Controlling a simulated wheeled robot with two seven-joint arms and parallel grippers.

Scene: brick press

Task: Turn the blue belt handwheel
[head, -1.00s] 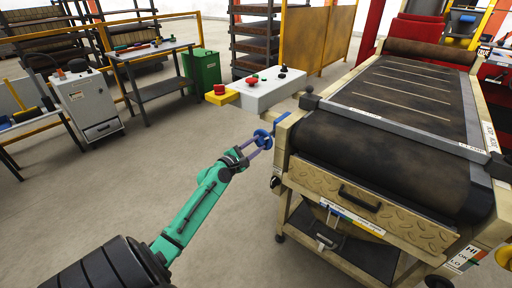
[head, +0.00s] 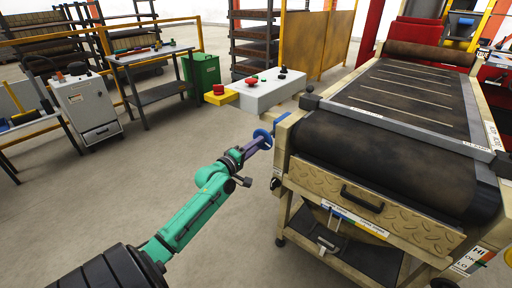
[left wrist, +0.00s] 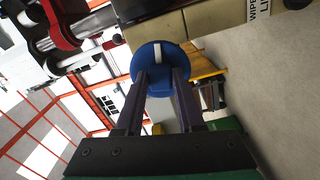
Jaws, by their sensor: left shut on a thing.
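The blue handwheel (head: 262,137) sits on the left side of the belt machine (head: 385,160), near its front corner. In the left wrist view the handwheel (left wrist: 160,66) is a round blue disc with a pale bar at its centre. My left gripper (head: 257,143) is at the wheel, with its two purple fingers shut on it. In the left wrist view the fingertips (left wrist: 161,76) overlap the near face of the disc. The wheel's far side is hidden there. My right gripper is not in view.
A grey control box (head: 265,90) with red buttons stands behind the wheel. A green bin (head: 202,69) and a grey side table (head: 155,60) stand further back. The floor left of the machine is clear around my arm.

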